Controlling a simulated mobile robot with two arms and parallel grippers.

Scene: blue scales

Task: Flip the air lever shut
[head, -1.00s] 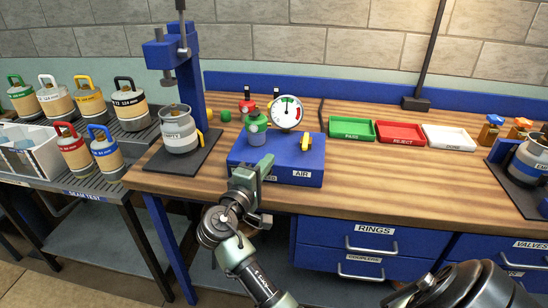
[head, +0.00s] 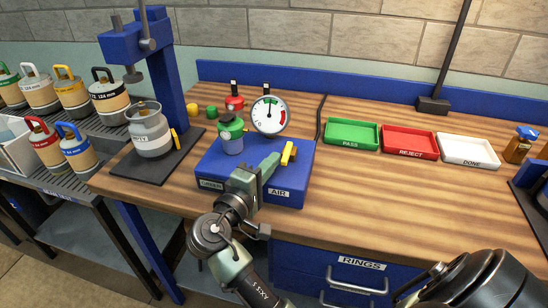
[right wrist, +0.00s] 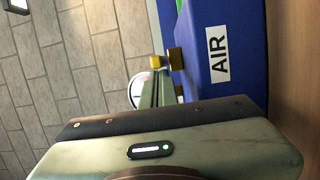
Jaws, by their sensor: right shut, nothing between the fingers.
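The yellow air lever (head: 288,153) stands on the top right of the blue test box (head: 215,160), above the AIR label. It also shows in the right wrist view (right wrist: 176,60), just beyond the fingers. My right gripper (head: 272,162) is shut and empty, its tips close to the left side of the lever in the head view. I cannot tell whether they touch it. The round gauge (head: 269,115) stands behind, its dial facing me. A green-topped clear fitting (head: 231,135) sits on the box's left part. My left gripper is not in view.
A grey canister (head: 150,131) stands on a dark plate under the blue press (head: 150,60) at left. Green (head: 351,133), red (head: 410,142) and white (head: 468,150) trays lie to the right.

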